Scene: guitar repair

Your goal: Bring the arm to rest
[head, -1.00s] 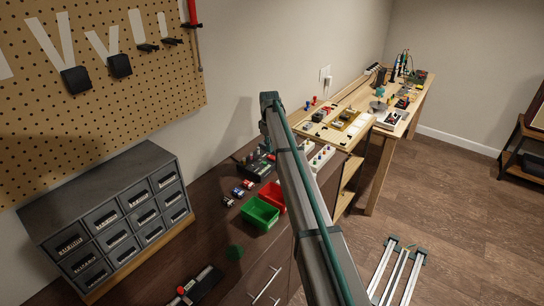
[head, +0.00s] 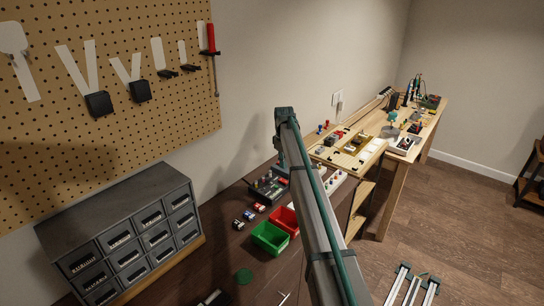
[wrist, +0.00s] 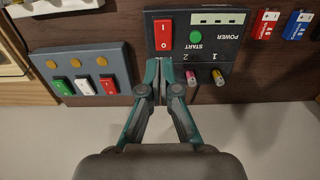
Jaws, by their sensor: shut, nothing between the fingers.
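My arm (head: 318,210) reaches from the lower right up over the dark bench in the head view. Its far end hangs over the bench near a dark control box (head: 270,186), and the gripper there is mostly hidden by the arm. In the wrist view my gripper (wrist: 160,72) is shut with its teal fingertips together and nothing between them. The fingertips overlap the lower left part of the control box (wrist: 225,48) in the picture, below its red switch (wrist: 163,34). I cannot tell whether they touch it.
A grey panel with rocker switches (wrist: 88,62) lies left of the box in the wrist view. Green (head: 270,237) and red (head: 285,220) bins, a drawer cabinet (head: 125,235), a pegboard (head: 110,60) and a wooden workbench (head: 400,160) surround the arm.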

